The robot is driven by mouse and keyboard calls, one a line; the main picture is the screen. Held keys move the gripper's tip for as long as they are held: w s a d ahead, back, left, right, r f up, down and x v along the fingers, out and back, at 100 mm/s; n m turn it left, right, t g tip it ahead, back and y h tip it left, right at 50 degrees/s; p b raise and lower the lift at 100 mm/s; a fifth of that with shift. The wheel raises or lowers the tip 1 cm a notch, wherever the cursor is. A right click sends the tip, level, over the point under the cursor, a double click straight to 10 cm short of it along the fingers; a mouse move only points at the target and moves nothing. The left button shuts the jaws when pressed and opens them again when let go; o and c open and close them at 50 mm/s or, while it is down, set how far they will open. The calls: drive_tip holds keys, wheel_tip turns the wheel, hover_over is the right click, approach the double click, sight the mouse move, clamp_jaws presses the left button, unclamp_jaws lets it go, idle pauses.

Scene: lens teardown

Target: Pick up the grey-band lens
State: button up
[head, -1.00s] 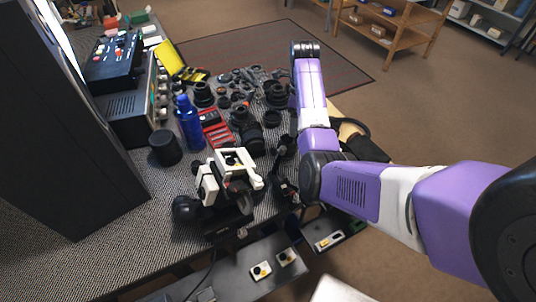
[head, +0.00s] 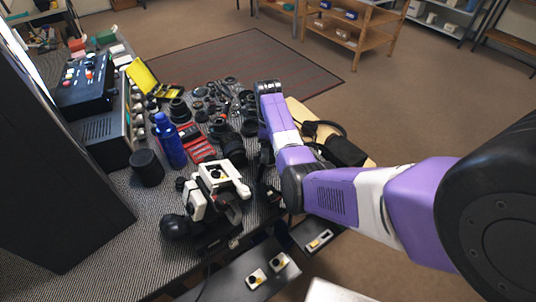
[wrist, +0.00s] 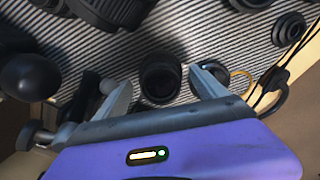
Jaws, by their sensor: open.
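Between the open fingers of my gripper (wrist: 160,78) in the wrist view is a dark, round lens (wrist: 160,80), seen from above on the striped bench top. I cannot make out a grey band on it, and I see no finger pressed on it. In the head view several dark lenses stand on the bench; a larger one (head: 232,148) is near the middle. Which of them has the grey band cannot be told.
A blue bottle (head: 169,141), a black cylinder (head: 147,168) and a white-and-black device (head: 217,181) stand left of my arm. A large ribbed black part (wrist: 112,10) and a dark round knob (wrist: 30,77) are near my gripper. The bench edge lies close on the right.

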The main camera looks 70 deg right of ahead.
clamp_jaws()
idle(0.3)
drive_tip(key=shift+r, duration=0.1)
